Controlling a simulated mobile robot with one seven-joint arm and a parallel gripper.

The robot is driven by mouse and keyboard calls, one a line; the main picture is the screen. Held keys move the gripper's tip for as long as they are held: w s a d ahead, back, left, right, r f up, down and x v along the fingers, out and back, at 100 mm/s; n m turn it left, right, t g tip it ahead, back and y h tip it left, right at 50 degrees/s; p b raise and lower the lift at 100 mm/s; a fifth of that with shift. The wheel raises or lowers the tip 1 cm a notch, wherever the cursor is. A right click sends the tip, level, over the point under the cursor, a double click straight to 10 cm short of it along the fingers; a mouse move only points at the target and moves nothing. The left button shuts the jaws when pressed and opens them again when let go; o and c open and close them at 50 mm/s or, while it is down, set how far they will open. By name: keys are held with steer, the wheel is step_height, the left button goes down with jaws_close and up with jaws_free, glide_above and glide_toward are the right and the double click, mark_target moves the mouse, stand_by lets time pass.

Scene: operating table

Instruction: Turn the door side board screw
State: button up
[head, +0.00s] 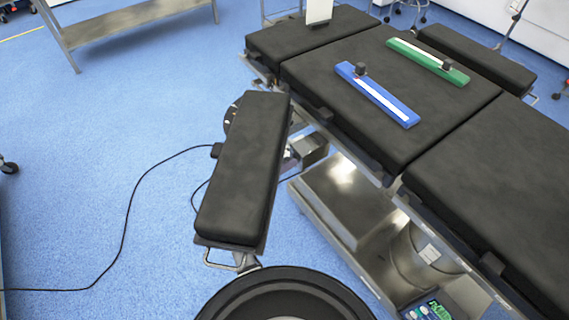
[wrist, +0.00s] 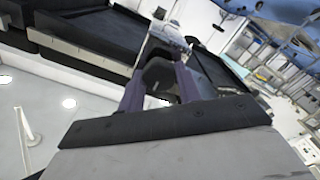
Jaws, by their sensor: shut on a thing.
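The padded black side board (head: 240,170) juts from the near-left side of the operating table (head: 400,140) in the head view. In the wrist view my gripper (wrist: 159,76) has its two purple-grey fingers on either side of a dark knob-like piece (wrist: 160,72). The gripper is shut on this piece, which looks like the board's screw. Its far side and any thread are hidden. My gripper cannot be made out in the head view.
A blue bar (head: 378,95) and a green bar (head: 428,60) lie on the table top. A black cable (head: 128,215) runs across the floor to the side board. The floor at left is mostly clear. A metal bench (head: 130,22) stands at the back left.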

steer(key=shift+r+m+p, duration=0.1)
steer(key=shift+m+p, duration=0.2)
steer(key=shift+s+d+f+m+b, duration=0.15)
steer(key=shift+m+b, duration=1)
steer(key=shift+m, duration=4.1)
steer(key=shift+a+f+m+b, duration=0.1)
steer(key=shift+m+b, duration=1.1)
steer(key=shift+m, duration=4.1)
steer(key=shift+s+d+f+m+b, duration=0.15)
steer(key=shift+m+b, duration=1)
steer(key=shift+m, duration=4.1)
steer(key=shift+w+a, duration=0.1)
steer(key=o, duration=1)
steer(key=shift+r, duration=0.1)
